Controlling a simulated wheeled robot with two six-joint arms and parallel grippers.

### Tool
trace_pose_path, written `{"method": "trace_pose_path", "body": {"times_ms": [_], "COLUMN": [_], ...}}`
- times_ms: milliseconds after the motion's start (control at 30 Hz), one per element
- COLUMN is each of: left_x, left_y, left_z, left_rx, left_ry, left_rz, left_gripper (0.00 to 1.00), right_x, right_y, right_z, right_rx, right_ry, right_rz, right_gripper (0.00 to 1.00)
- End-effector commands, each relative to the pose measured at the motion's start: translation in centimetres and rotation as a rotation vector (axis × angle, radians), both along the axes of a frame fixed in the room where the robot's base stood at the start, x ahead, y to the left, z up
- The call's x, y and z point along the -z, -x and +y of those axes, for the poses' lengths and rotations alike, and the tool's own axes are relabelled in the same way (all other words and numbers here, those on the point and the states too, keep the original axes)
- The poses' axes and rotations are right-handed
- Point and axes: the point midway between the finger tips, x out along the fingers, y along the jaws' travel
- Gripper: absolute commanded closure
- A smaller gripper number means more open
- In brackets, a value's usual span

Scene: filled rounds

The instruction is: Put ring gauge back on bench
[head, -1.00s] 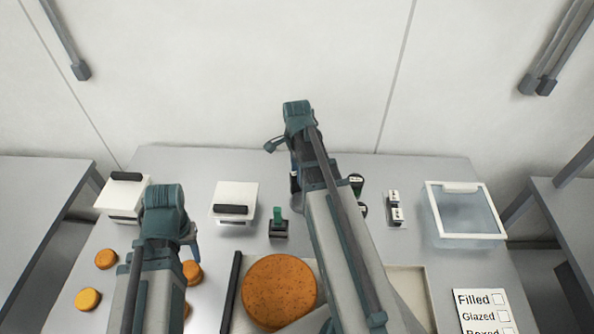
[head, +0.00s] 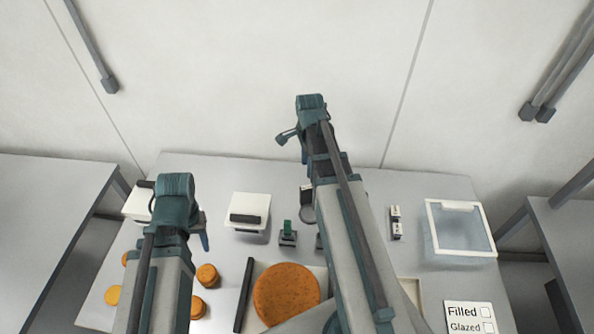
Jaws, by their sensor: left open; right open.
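I cannot pick out a ring gauge for certain. A dark item with a grey round base (head: 306,213) shows partly beside my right forearm, which hides the rest. A small green-topped grey block (head: 288,235) stands on the bench (head: 370,180) to its left. My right gripper (head: 286,137) is open, raised above the back of the bench with nothing visible in it. My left gripper (head: 205,228) is open, over the left side of the bench near the small orange rounds (head: 207,274); its fingers are mostly hidden by its wrist.
A large orange-brown round (head: 286,292) lies on a pale tray with a dark bar (head: 243,295) at its left. White boxes with black handles (head: 249,210), a small black-and-white item (head: 396,222), a clear bin (head: 430,230) and a checklist card (head: 471,312) stand around.

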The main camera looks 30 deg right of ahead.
Motion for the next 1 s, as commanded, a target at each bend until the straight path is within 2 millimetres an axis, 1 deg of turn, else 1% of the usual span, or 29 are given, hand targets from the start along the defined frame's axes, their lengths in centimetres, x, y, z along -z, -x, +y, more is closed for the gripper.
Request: {"method": "trace_pose_path", "body": {"times_ms": [133, 167, 233, 267, 300, 367, 400, 467, 500, 600, 700, 833, 900, 1000], "left_x": [0.1, 0.1, 0.1, 0.1, 0.1, 0.1, 0.1, 0.1, 0.1, 0.1, 0.1, 0.1, 0.1, 0.1], "left_y": [0.0, 0.0, 0.0, 0.0, 0.0, 0.0, 0.0, 0.0, 0.0, 0.0, 0.0, 0.0, 0.0, 0.0], "left_z": [0.0, 0.0, 0.0, 0.0, 0.0, 0.0, 0.0, 0.0, 0.0, 0.0, 0.0, 0.0, 0.0, 0.0], "left_rx": [0.0, 0.0, 0.0, 0.0, 0.0, 0.0, 0.0, 0.0, 0.0, 0.0, 0.0, 0.0, 0.0, 0.0], "left_ry": [0.0, 0.0, 0.0, 0.0, 0.0, 0.0, 0.0, 0.0, 0.0, 0.0, 0.0, 0.0, 0.0, 0.0], "left_rz": [0.0, 0.0, 0.0, 0.0, 0.0, 0.0, 0.0, 0.0, 0.0, 0.0, 0.0, 0.0, 0.0, 0.0], "left_gripper": [0.5, 0.5, 0.5, 0.5, 0.5, 0.5, 0.5, 0.5, 0.5, 0.5, 0.5, 0.5, 0.5, 0.5], "right_x": [0.1, 0.1, 0.1, 0.1, 0.1, 0.1, 0.0, 0.0, 0.0, 0.0, 0.0, -0.1, -0.1, -0.1], "right_y": [0.1, 0.2, 0.6, 0.8, 1.3, 2.3, 3.1, 4.4, 5.3, 7.6, 9.6, 11.2, 11.7, 11.9], "right_z": [0.4, 0.9, 2.9, 4.2, 6.1, 9.4, 11.5, 14.6, 16.4, 20.2, 23.0, 25.0, 25.6, 25.9], "right_rx": [-0.022, -0.047, -0.164, -0.241, -0.361, -0.576, -0.73, -0.959, -1.106, -1.443, -1.713, -1.941, -2.007, -2.046], "right_ry": [0.001, 0.002, 0.005, 0.006, 0.011, 0.017, 0.022, 0.027, 0.03, 0.036, 0.039, 0.041, 0.041, 0.04], "right_rz": [0.001, 0.002, 0.007, 0.01, 0.015, 0.025, 0.033, 0.045, 0.054, 0.077, 0.096, 0.116, 0.122, 0.126], "right_gripper": [0.46, 0.46, 0.46, 0.46, 0.46, 0.46, 0.46, 0.46, 0.46, 0.46, 0.46, 0.46, 0.46, 0.46]}}
